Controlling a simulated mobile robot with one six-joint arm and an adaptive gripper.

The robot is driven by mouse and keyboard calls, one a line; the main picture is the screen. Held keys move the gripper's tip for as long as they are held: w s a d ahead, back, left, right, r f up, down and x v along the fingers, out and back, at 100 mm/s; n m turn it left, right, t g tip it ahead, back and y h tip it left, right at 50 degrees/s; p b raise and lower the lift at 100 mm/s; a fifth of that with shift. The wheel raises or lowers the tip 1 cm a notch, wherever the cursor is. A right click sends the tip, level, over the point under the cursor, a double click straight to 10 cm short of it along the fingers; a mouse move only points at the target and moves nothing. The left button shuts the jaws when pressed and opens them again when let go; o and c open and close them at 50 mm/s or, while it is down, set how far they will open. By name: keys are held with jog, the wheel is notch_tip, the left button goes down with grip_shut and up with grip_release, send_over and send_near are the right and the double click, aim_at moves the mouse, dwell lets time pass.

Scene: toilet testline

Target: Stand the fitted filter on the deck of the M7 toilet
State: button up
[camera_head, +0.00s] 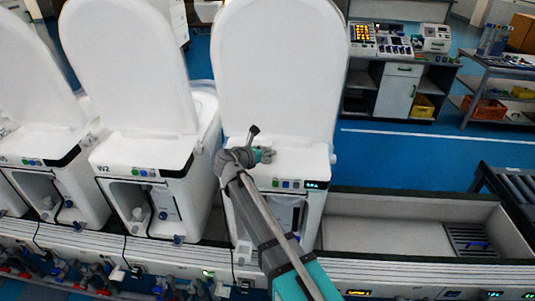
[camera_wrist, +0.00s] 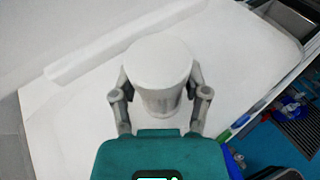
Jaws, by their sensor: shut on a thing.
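My gripper (camera_wrist: 161,88) is shut on a pale grey-white cylindrical filter (camera_wrist: 158,72), one finger on each side, in the wrist view. The filter looks upright over a white surface, the deck (camera_wrist: 65,115) of a toilet. I cannot tell whether its base touches the deck. In the head view my gripper (camera_head: 262,155) is low over the deck of the toilet with the raised lid (camera_head: 280,65), in the middle of the picture. My arm covers part of this toilet's front, and I cannot read an M7 label there. The filter is not clearly visible in the head view.
A toilet marked W2 (camera_head: 140,155) with its lid up stands to the left, and another (camera_head: 40,150) beyond it. A workbench (camera_head: 395,85) and a shelf cart (camera_head: 500,85) stand behind. The raised lid is close behind my gripper.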

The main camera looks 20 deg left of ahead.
jog(key=shift+f, duration=0.1)
jog(key=o, duration=1.2)
jog(key=shift+s+a+r, duration=0.1)
jog(key=shift+s+r, duration=0.15)
jog(key=p+v, duration=0.3)
jog(key=v, duration=0.8)
jog(key=shift+s+a+r, duration=0.1)
jog(key=shift+s, duration=0.1)
